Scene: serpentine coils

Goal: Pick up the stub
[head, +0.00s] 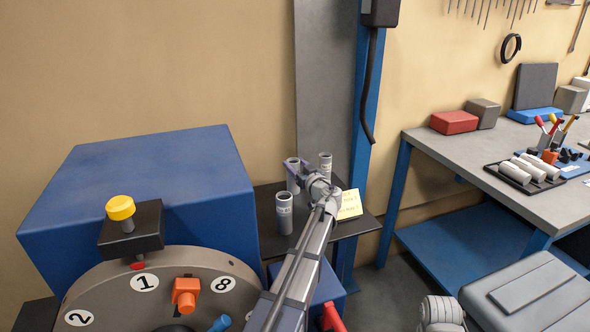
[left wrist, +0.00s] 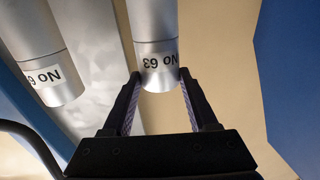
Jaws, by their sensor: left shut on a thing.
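Three grey cylindrical stubs with printed number labels are in the head view, at a small dark shelf. One stub (head: 284,214) stands at the front, one (head: 292,184) is behind it, and one (head: 325,160) is at the back right. My left gripper (head: 297,170) is shut on the middle stub; in the left wrist view the gripper (left wrist: 158,85) has its fingers on either side of the end of a stub marked NO 63 (left wrist: 155,40). Another labelled stub (left wrist: 45,50) is beside it, apart from the fingers. I cannot tell whether the gripped stub is clear of the shelf.
A yellow note (head: 349,205) lies on the dark shelf (head: 366,228). A blue machine (head: 150,180) with a numbered dial (head: 110,305) stands at left. A blue post (head: 364,130) rises close behind the shelf. A workbench (head: 440,148) with a tray of grey cylinders is at right.

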